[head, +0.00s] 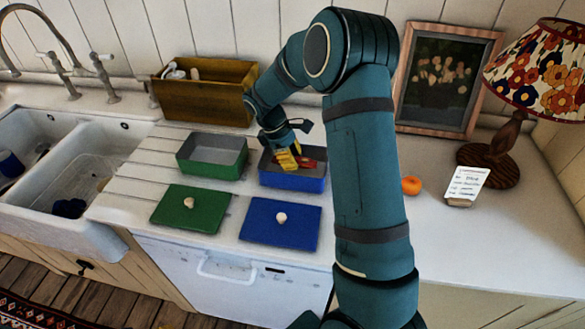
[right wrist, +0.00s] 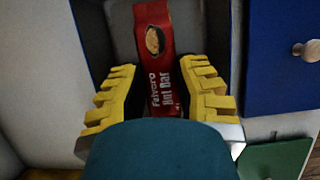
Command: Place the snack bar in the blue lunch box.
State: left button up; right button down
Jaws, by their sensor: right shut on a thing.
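The snack bar is a red packet with a picture and lettering, clear in the right wrist view (right wrist: 160,60). In the head view the red bar (head: 309,163) shows beside the yellow fingers. My right gripper (head: 288,159) is shut on the bar, one yellow finger on each side in the right wrist view (right wrist: 166,95). It is over the opening of the blue lunch box (head: 292,182), whose grey inside lies behind the bar. I cannot tell whether the bar touches the box floor. My left gripper is not in view.
A blue lid (head: 281,226) with a knob lies in front of the blue box. A green box (head: 212,172) and green lid (head: 178,215) are to the left. A wooden crate (head: 203,103) stands behind. An orange fruit (head: 411,185), card (head: 466,183) and lamp (head: 490,163) are right.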

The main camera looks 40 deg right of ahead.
aim_at(292, 173)
jog(key=shift+f, duration=1.8)
jog(key=shift+f+b, duration=0.15)
jog(key=shift+b, duration=0.2)
jog(key=c, duration=0.8)
grip_release()
jog(key=p+v, duration=0.2)
jog(key=v, duration=1)
